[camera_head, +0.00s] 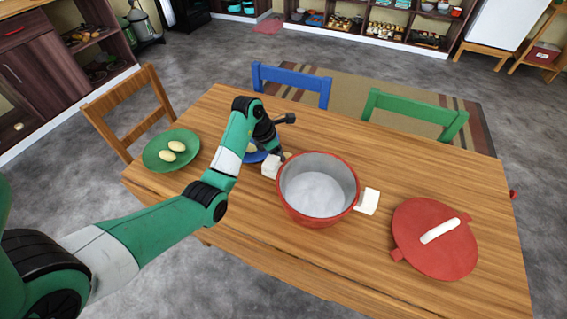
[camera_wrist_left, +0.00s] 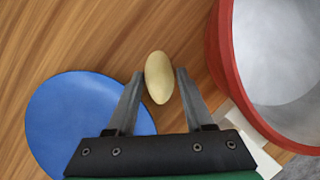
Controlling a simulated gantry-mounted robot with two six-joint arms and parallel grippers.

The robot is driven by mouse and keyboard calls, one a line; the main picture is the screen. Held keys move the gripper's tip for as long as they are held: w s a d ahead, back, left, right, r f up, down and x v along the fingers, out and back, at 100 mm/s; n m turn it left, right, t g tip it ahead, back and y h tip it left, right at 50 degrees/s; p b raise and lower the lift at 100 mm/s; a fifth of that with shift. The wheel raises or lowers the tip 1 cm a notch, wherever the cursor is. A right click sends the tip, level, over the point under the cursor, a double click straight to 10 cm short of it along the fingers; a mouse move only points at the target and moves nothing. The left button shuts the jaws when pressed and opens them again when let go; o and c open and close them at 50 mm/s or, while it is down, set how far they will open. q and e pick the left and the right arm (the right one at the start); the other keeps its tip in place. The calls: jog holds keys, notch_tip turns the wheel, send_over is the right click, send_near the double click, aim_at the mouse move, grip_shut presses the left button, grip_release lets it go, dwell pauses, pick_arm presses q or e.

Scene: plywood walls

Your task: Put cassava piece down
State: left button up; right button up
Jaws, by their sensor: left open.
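My left gripper (camera_head: 280,154) is open above the table between the blue plate and the red pot. In the left wrist view its fingertips (camera_wrist_left: 160,74) stand on either side of a pale oval cassava piece (camera_wrist_left: 159,77), with narrow gaps. In the head view that piece (camera_head: 288,155) is mostly hidden. The green plate (camera_head: 152,155) holds two cassava pieces. My right gripper is out of view.
The open red pot (camera_head: 345,200) with white handles and a pale interior stands close right of my gripper. Its red lid (camera_head: 425,255) lies at the right. Chairs in wood (camera_head: 115,105), blue (camera_head: 290,80) and green (camera_head: 415,108) edge the table. The table's front left is clear.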

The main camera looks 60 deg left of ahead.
pick_arm(q)
jog(key=shift+r, duration=0.1)
grip_shut()
notch_tip(320, 180, up, 10)
jog(key=p, duration=0.5)
